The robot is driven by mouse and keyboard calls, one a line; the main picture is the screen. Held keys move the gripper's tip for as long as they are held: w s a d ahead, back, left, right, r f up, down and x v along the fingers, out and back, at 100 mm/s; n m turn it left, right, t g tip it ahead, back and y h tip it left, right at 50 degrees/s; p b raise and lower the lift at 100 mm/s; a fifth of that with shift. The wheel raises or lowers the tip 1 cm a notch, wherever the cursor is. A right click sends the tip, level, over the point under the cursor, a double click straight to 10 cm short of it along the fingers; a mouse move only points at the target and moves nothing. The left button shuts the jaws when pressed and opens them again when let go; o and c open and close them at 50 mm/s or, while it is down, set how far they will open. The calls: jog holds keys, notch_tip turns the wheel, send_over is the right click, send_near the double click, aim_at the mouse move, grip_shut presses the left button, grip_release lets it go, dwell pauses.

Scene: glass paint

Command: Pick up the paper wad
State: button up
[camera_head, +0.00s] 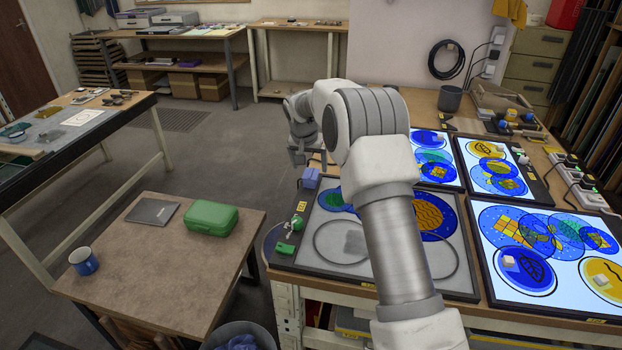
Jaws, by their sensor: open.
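I cannot clearly pick out the paper wad. Small pale lumps lie on the lit glass panels at the right: one (506,262) on the front panel, one (601,282) near its right edge, and one (523,160) on a panel behind. They are too small to tell whether any is paper. My gripper (297,160) is open, beyond the left edge of the workbench, with its fingers pointing down. Nothing shows between the fingers. My arm hides part of the bench and the unlit panel.
A lilac block (310,178) stands at the bench edge near my gripper. The unlit panel (340,262) holds rings and coloured glass. The floor between the tables is open.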

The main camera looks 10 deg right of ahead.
aim_at(311, 174)
jog(key=shift+x, duration=2.9)
jog(key=shift+a, duration=0.15)
jog(key=c, duration=1.4)
jog(key=shift+r, duration=0.15)
notch_tip(311, 174, up, 4)
jog(key=shift+r, duration=0.1)
jog(key=s+d+r, duration=0.2)
jog(key=d, duration=0.1)
jog(key=s+d+r, duration=0.2)
jog(key=s+d, duration=0.1)
jog(key=s+d+r, duration=0.2)
jog(key=d, duration=0.1)
jog(key=shift+s+d+r, duration=0.1)
jog(key=shift+s+r, duration=0.05)
jog(key=shift+r, duration=0.15)
